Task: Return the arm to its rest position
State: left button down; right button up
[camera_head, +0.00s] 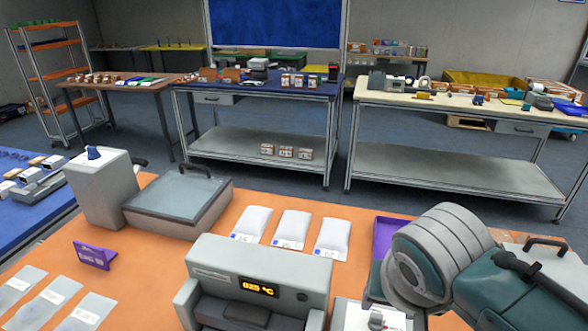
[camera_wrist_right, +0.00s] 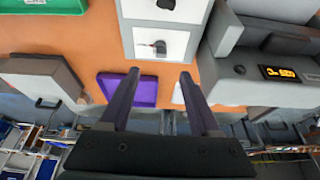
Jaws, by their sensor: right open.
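My right arm (camera_head: 440,255) comes in from the lower right in the head view, over the right part of the orange table. Its rounded grey and teal links hide what lies behind them. In the right wrist view my right gripper (camera_wrist_right: 160,75) shows two dark fingers spread well apart. The gripper's fingers are not clear in the head view. My left gripper is in neither view.
On the orange table (camera_head: 145,213) stand a grey machine with a lit display (camera_head: 260,287), a grey box with a tray (camera_head: 180,205), several white pouches (camera_head: 290,229) and a purple sign (camera_head: 95,255). Grey floor separates further workbenches.

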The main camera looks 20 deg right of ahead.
jog(key=s+a+r+n+y, duration=0.1)
jog(key=s+a+r+n, duration=0.1)
jog(key=s+r+n, duration=0.45)
jog(key=s+a+r+n+y, duration=0.1)
jog(key=s+r+n+y, duration=0.15)
jog(key=s, duration=0.75)
notch_tip(320, 180, up, 23)
jog(key=p, duration=2.3)
jog(key=shift+r+m+h, duration=0.2)
jog(key=shift+m+h, duration=0.1)
jog(key=shift+h, duration=0.15)
jog(key=shift+s, duration=0.1)
